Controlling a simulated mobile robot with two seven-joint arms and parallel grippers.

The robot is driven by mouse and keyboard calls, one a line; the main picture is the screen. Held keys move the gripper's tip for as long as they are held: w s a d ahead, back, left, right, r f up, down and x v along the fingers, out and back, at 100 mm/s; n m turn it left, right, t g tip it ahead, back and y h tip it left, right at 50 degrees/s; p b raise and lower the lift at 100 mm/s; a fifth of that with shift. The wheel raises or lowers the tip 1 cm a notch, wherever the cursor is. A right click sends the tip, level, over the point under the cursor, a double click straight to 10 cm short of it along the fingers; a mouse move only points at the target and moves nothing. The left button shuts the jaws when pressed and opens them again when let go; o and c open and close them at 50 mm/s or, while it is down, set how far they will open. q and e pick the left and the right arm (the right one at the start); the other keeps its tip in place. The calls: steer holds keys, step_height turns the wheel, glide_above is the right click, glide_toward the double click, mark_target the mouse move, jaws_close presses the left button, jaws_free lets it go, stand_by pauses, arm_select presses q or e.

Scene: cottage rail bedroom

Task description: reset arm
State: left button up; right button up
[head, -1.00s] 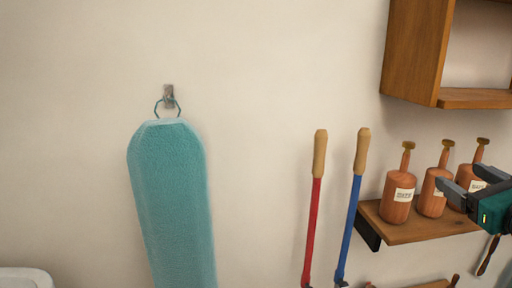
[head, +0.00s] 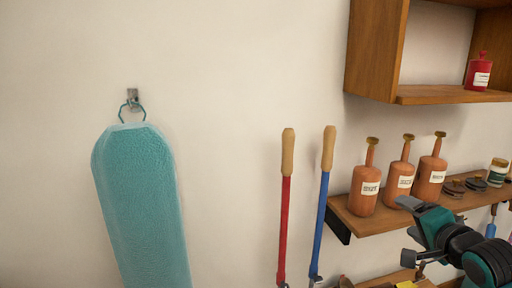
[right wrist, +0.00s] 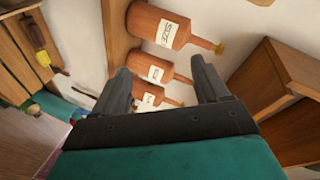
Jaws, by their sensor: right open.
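My right gripper (head: 411,218) is at the lower right of the head view, in front of the wooden shelf (head: 395,215). In the right wrist view its two fingers (right wrist: 163,92) stand apart with nothing between them touching both. Beyond the fingers are the orange-brown labelled bottles, the nearest-looking one (right wrist: 168,26) at the top. In the head view the bottles (head: 366,191) stand upright on the shelf, to the upper left of the gripper. My left gripper is not in view.
A wooden cubby (head: 372,50) with a red jar (head: 478,72) is above the shelf. Small tins (head: 453,188) and a white-labelled jar (head: 497,172) sit on the shelf's right. The wall between is bare.

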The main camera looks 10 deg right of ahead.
steer(key=s+a+f+n+g+y, duration=0.1)
steer(key=s+a+f+n+g, duration=0.1)
steer(key=s+a+f+n, duration=0.6)
steer(key=s+a+f+n+g+y, duration=0.15)
steer(key=s+f+n, duration=0.35)
steer(key=f, duration=0.6)
steer(key=s+a+f+n+g+y, duration=0.1)
steer(key=s+a+f+n, duration=0.35)
steer(key=f+n, duration=0.5)
steer(key=a+m, duration=0.5)
steer(key=a, duration=0.5)
steer(key=shift+m+t, duration=0.35)
steer(key=shift+s, duration=0.1)
